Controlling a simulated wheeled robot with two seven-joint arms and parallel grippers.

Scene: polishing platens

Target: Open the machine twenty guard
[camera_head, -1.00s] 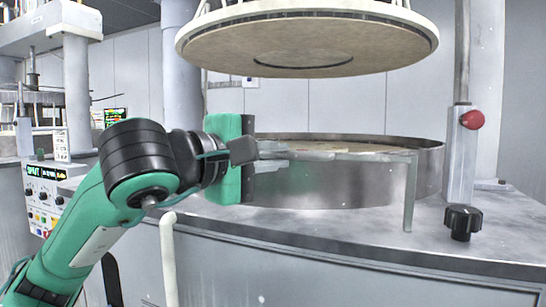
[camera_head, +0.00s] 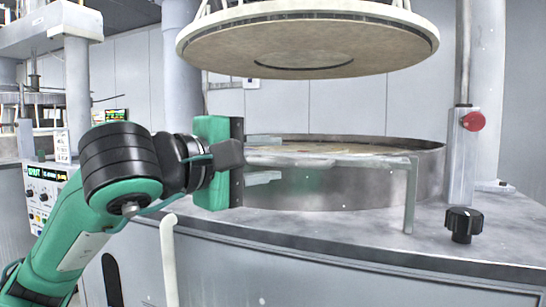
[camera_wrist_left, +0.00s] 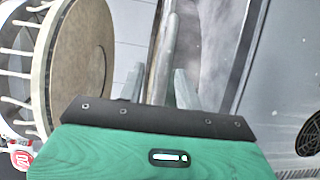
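A grey metal guard rail (camera_head: 350,161) runs level across the front of the round metal basin (camera_head: 340,190), with a post (camera_head: 409,200) going down at its right end. My left gripper (camera_head: 262,168) is at the rail's left end, with its green body upright. One finger shows below the rail, with a gap between them. In the left wrist view the two fingers (camera_wrist_left: 160,88) stand apart, one on each side of the bar (camera_wrist_left: 163,60). A gap shows beside the left finger; whether the right one touches cannot be told. My right gripper is out of view.
A large round plate (camera_head: 306,40) hangs above the basin. A red knob (camera_head: 473,121) on a grey column and a black dial (camera_head: 463,223) stand at the right. A control panel (camera_head: 43,190) is at the left.

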